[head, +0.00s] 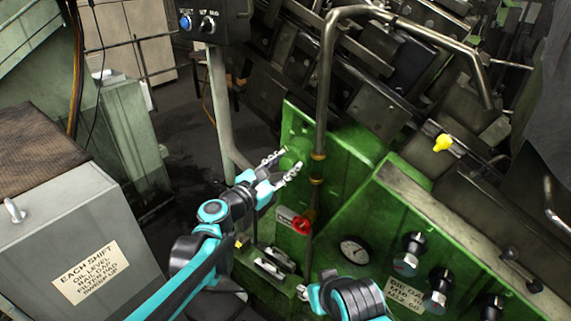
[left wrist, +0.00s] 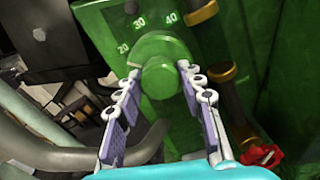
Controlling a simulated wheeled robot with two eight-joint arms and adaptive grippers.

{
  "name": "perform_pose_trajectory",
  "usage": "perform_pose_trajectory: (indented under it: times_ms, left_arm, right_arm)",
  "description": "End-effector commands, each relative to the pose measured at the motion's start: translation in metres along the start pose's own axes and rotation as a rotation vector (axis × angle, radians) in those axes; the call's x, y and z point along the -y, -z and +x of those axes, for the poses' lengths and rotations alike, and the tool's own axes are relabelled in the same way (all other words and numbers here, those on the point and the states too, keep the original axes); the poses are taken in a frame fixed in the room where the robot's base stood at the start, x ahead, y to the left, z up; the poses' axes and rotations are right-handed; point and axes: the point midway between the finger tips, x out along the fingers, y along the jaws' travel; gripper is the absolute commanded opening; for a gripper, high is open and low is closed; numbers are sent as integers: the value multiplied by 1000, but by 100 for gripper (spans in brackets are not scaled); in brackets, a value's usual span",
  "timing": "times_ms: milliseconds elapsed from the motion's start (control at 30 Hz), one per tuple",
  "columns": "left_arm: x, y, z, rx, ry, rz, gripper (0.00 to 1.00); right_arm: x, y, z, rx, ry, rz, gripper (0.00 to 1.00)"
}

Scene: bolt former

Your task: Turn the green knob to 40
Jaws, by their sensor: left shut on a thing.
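The green knob (left wrist: 162,78) is a round disc with a raised hub on a green plate, with the numbers 20, 30 and 40 (left wrist: 170,17) around its upper edge. A pale line on its rim sits at the left, just below the 20. My left gripper (left wrist: 158,85) has one finger on each side of the hub and is shut on it. In the head view my left gripper (head: 281,167) reaches the knob (head: 291,160) from the lower left.
A bent metal pipe (head: 322,110) rises just right of the knob, with a red valve handle (head: 299,224) below. A grey post (head: 222,110) stands to the left. A gauge (head: 354,250) and dark knobs (head: 410,253) sit on the green panel at the lower right.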

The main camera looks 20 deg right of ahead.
Motion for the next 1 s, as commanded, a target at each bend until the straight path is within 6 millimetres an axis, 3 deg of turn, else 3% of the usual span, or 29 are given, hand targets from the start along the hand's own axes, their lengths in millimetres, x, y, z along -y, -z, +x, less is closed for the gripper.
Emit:
perform_pose_trajectory:
  times_ms: [267,1000]
  left_arm:
    - [0,0,0,0,0,173,9]
    - [1,0,0,0,0,872,9]
  right_arm:
    - [0,0,0,0,0,0,40]
    - [0,0,0,0,0,0,40]
